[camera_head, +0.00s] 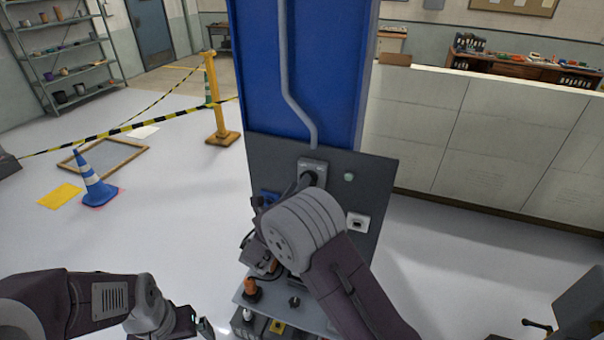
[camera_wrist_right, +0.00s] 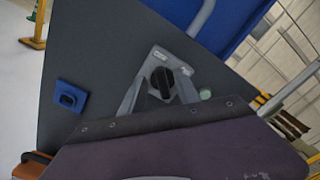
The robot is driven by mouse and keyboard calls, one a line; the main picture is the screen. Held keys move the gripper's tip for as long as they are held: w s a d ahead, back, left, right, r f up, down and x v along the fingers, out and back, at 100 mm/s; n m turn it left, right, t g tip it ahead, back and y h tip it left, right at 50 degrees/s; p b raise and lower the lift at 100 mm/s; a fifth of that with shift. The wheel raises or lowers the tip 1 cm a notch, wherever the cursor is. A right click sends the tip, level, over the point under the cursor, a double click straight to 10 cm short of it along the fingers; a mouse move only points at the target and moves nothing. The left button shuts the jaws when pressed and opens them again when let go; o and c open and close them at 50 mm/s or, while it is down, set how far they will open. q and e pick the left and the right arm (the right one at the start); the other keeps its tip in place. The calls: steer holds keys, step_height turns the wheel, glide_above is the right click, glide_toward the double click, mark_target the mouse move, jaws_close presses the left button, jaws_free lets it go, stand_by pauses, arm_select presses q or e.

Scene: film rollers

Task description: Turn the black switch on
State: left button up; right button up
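The black switch (camera_head: 309,178) is a knob on a grey plate, high on a dark grey panel (camera_head: 380,185) fixed to a blue column. The switch (camera_wrist_right: 162,82) also shows in the right wrist view, with its pointer close to upright there and small white lettering on its plate. My right arm reaches up from below, and its wrist hides part of the panel.
A pale green round light (camera_head: 349,177) and a white socket (camera_head: 358,222) are right of the switch. A blue socket (camera_wrist_right: 70,96) shows in the wrist view. A blue cone (camera_head: 92,184) and yellow post (camera_head: 217,100) stand left on open floor.

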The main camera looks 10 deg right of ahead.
steer(key=x, duration=0.3)
steer(key=shift+d+p, duration=0.1)
steer(key=shift+p, duration=0.3)
jaws_close()
steer(key=m+b, duration=0.5)
steer(key=b, duration=0.4)
steer(key=s+d+m+b, duration=0.1)
steer(key=m+b, duration=0.4)
steer(key=b, duration=0.4)
steer(key=m+b, duration=0.6)
steer(key=b, duration=0.3)
steer(key=shift+s+d+f, duration=0.2)
steer(key=shift+d+f, duration=0.05)
steer(key=shift+d, duration=0.15)
steer(key=shift+d+r+m+b, duration=0.1)
steer(key=shift+r+m+b, duration=0.05)
steer(key=shift+m+b, duration=1.05)
jaws_free()
